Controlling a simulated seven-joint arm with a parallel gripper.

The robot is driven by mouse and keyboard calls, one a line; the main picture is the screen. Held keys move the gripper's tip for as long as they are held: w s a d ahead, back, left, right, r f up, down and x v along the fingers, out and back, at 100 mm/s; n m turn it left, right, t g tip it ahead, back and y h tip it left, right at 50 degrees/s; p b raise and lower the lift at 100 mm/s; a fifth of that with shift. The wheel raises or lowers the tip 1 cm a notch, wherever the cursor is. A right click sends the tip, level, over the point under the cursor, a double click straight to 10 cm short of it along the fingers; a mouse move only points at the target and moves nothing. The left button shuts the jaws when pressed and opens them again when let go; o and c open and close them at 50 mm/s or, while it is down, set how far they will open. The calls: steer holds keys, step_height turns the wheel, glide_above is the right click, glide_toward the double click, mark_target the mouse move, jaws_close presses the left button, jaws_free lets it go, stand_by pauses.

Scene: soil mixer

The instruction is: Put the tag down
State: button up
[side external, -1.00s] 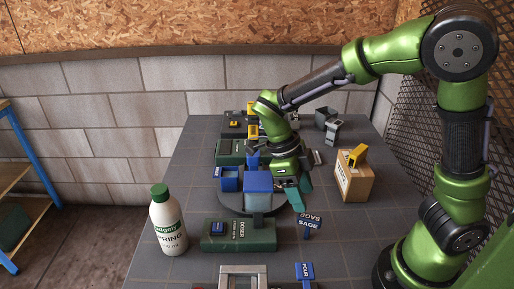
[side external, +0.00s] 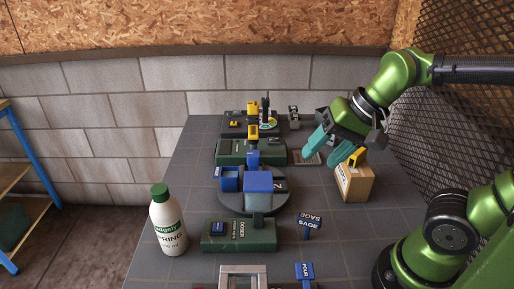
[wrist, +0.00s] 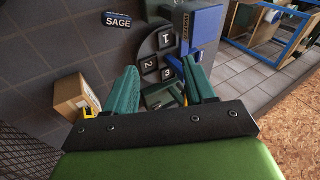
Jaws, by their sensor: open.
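A dark tag reading SAGE (side external: 311,216) is at the blue SAGE sign (side external: 308,225) on the right side of the table. The two overlap in the side view, and I cannot tell whether they touch. The dark SAGE tag also shows at the top left of the wrist view (wrist: 117,20). My gripper (side external: 322,157) has teal fingers, spread apart with nothing visible between them. It is above the table behind the cardboard box, well away from the tag. In the wrist view my gripper (wrist: 160,68) points toward the numbered turntable area.
A cardboard box (side external: 354,186) with a yellow piece on top stands close to my fingers. A round turntable (side external: 229,203) carries blue-topped containers. Green doser blocks (side external: 240,243) and a white SPRING bottle (side external: 167,227) stand left. The table right of the SAGE sign is clear.

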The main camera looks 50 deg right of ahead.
steer(key=n, duration=0.1)
steer(key=n+t, duration=0.1)
steer(key=r+n+t, duration=0.1)
steer(key=n, duration=0.1)
steer(key=shift+s+d+r+h, duration=0.1)
steer(key=shift+s+d+h, duration=0.25)
steer(key=shift+s+h, duration=0.05)
stand_by(0.9)
